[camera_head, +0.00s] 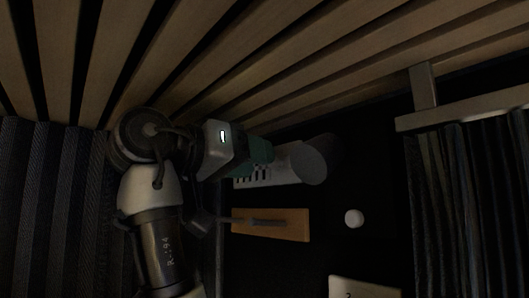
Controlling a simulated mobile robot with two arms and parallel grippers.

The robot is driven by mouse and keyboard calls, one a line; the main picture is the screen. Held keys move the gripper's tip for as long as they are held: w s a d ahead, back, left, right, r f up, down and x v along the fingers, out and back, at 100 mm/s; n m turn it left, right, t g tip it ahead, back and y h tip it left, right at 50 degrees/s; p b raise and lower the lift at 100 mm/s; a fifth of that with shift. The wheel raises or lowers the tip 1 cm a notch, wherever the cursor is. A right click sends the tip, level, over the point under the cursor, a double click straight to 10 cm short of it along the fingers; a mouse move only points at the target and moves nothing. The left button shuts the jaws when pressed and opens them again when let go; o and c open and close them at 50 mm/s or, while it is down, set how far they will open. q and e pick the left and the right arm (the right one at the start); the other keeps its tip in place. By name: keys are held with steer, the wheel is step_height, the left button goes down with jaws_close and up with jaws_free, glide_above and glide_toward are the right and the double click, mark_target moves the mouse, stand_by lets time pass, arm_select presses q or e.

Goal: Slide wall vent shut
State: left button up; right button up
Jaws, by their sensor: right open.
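The scene is dark and no part is plainly marked as the wall vent. A pale piece with a row of dark slots (254,177) looks most like a vent grille. Below it lies an orange-brown wooden plate (295,232) with a grey bar (268,223) across its middle. My right gripper (215,195) is left of both, open, with its fingers mostly dark and hard to make out. A thin grey part reaches from it toward the bar; I cannot tell whether they touch. My left gripper is not in view.
A grey cylinder (308,162) and a teal object (260,152) lie close to my right wrist. A white ball (354,218) and a pale plate (362,288) are farther right and below. Wooden slats (300,55) run overhead, and dark ribbed panels (470,215) stand at right.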

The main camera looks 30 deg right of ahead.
steer(key=shift+w+d+p, duration=0.2)
steer(key=shift+d+p, duration=0.15)
steer(key=shift+d, duration=1.05)
steer(key=shift+c, duration=0.5)
jaws_close()
